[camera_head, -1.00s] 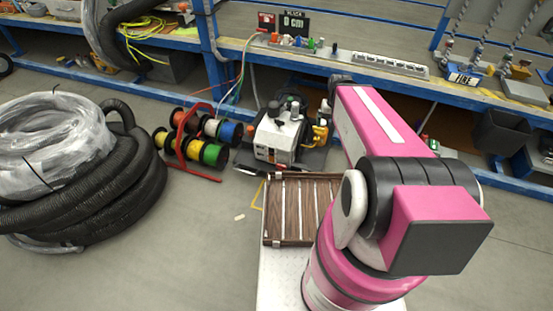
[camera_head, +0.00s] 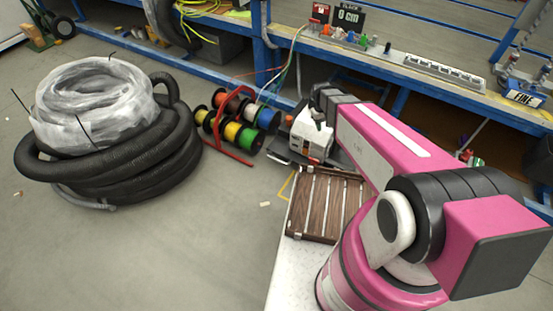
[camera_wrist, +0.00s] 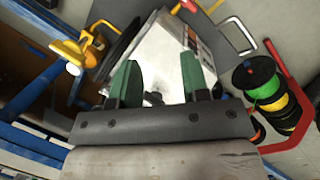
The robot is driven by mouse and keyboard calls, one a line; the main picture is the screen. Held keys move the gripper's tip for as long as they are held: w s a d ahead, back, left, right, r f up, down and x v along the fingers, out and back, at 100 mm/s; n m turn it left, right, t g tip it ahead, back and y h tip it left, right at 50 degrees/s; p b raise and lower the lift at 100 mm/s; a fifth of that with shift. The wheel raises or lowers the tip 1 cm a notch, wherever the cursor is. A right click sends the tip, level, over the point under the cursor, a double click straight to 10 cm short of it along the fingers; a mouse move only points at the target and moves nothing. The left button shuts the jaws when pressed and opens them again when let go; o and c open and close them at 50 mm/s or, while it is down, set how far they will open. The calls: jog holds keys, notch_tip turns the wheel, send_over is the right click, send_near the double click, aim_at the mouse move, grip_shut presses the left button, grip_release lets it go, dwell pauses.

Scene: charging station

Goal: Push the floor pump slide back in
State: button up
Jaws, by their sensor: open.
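The floor pump is a white box-shaped unit (camera_head: 312,137) with a dark top, low on the floor beneath the workbench. It sits on a dark flat slide (camera_head: 286,157) that sticks out in front of the bench. In the wrist view the pump's white body (camera_wrist: 160,58) lies right beyond my fingers. My gripper (camera_wrist: 157,82), with two green fingertips, is open and has nothing clearly between its fingers. It is above or beside the pump; whether it touches is unclear. My arm hides part of the pump and slide in the head view.
A red rack of cable spools (camera_head: 236,130) stands just left of the pump. A large black hose coil (camera_head: 110,165) lies further left. The blue-framed workbench (camera_head: 400,75) spans the back. Yellow fittings (camera_wrist: 78,50) show in the wrist view.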

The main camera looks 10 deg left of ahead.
jog(key=s+a+f+n+t+h, duration=0.1)
jog(key=a+f+n, duration=0.3)
jog(key=a+f, duration=0.75)
jog(key=s+a+f+n+h, duration=0.15)
jog(key=a+f+n, duration=0.25)
jog(key=a+f, duration=0.8)
jog(key=x, duration=0.4)
jog(key=w+x, duration=0.1)
jog(key=x, duration=0.1)
jog(key=shift+a+f, duration=0.3)
jog(key=shift+c, duration=0.2)
grip_shut()
